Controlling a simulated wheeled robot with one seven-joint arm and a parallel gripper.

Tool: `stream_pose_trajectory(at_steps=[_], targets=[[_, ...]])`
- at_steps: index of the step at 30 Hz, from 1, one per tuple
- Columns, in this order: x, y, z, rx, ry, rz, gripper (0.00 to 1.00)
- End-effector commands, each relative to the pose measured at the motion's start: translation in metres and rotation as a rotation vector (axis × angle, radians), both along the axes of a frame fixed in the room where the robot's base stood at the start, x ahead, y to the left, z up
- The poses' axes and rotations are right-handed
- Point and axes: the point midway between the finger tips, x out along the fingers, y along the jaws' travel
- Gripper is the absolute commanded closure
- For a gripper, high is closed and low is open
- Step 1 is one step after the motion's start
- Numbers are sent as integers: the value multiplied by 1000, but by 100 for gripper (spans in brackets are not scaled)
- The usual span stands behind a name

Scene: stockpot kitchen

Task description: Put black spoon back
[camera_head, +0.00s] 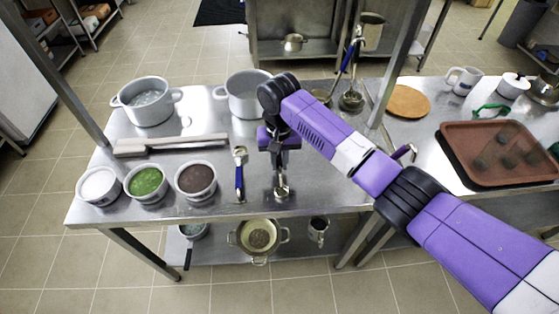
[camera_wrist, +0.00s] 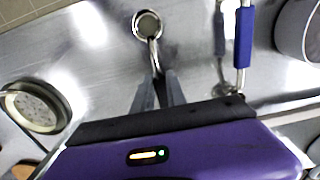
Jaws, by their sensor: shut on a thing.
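My gripper (camera_head: 281,172) is shut on a utensil with a small round metal bowl, the held spoon (camera_head: 281,192), above the front part of the steel table. In the wrist view, its bowl (camera_wrist: 148,25) lies beyond the fingertips (camera_wrist: 158,92), and a thin metal shank runs back between them. The rest of its handle is hidden by my gripper, so I cannot tell whether it is black. A blue-handled utensil (camera_head: 239,172) lies on the table just left of my gripper. Other utensils, one with a blue handle (camera_head: 346,58), hang at the back near a post.
Sauce bowls (camera_head: 147,183) stand at the front left. Two grey pots (camera_head: 148,102) (camera_head: 245,94) stand behind. A long bar-like tool (camera_head: 170,145) lies between. A round board (camera_head: 407,101) and a brown tray (camera_head: 500,150) are to the right. Bare steel surrounds my gripper's right side.

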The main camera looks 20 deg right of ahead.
Motion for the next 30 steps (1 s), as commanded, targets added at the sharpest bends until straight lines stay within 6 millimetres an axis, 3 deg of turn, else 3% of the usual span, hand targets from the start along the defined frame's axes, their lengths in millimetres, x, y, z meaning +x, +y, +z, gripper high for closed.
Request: stream_pose_trajectory(at_steps=[8, 9, 12, 24, 30], targets=[[0, 0, -3, 0, 0, -1, 100], [0, 0, -2, 0, -1, -1, 77], [0, 0, -2, 0, -1, -1, 61], [0, 0, 4, 0, 0, 0, 61], [2, 0, 35, 1, -6, 0, 61]])
